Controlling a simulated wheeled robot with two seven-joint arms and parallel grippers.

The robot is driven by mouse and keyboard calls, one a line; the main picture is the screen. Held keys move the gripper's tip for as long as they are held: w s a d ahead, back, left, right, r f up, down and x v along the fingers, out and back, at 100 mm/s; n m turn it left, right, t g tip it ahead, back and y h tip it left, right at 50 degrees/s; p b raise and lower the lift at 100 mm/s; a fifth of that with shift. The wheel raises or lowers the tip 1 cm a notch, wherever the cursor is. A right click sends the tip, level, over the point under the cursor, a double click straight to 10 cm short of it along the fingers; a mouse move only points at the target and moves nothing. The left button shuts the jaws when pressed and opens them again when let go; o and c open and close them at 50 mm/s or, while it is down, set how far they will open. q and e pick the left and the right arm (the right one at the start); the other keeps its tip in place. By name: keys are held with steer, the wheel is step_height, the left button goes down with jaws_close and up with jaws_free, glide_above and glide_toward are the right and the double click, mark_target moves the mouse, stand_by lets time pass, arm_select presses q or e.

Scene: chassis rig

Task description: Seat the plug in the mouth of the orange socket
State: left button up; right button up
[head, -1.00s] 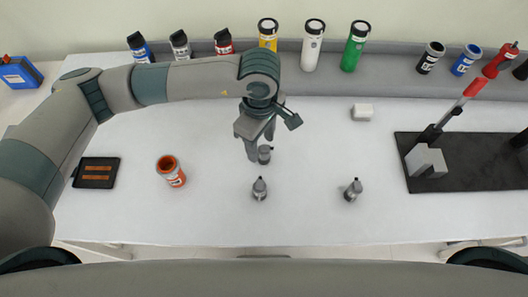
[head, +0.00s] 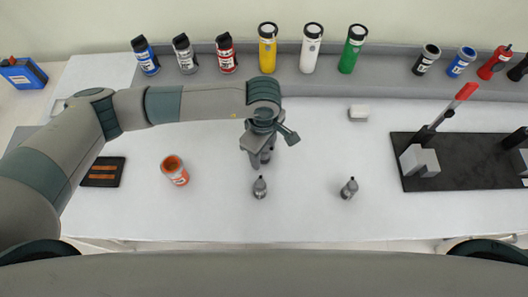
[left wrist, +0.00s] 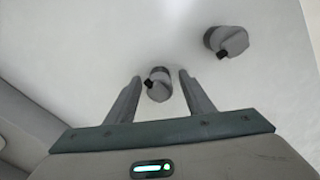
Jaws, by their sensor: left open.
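The orange socket (head: 174,171) stands upright on the table, left of my left gripper, with its dark mouth facing up. My left gripper is open and points down. In the left wrist view, one plug (left wrist: 158,86) shows between the open fingers (left wrist: 158,82), not gripped, and another plug (left wrist: 229,42) lies beyond at upper right. My right gripper is out of view.
A black tray with orange strips (head: 103,172) lies left of the socket. A white block (head: 358,113) sits further back. A dark board with a red-handled lever (head: 450,170) occupies the right. Several coloured cylinders line the back ledge (head: 390,88).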

arm_select(q)
jaws_close()
steer(key=shift+r, duration=0.15)
steer(key=shift+r+b, duration=0.5)
steer(key=shift+b, duration=0.1)
step_height(320, 180, up, 2)
steer(key=shift+r+b, duration=0.2)
steer(key=shift+b, duration=0.65)
steer(key=s+d+r+b, duration=0.4)
steer(key=s+d+r, duration=0.3)
steer(key=s, duration=0.2)
steer(key=shift+d+r, duration=0.15)
steer(key=shift+r, duration=0.05)
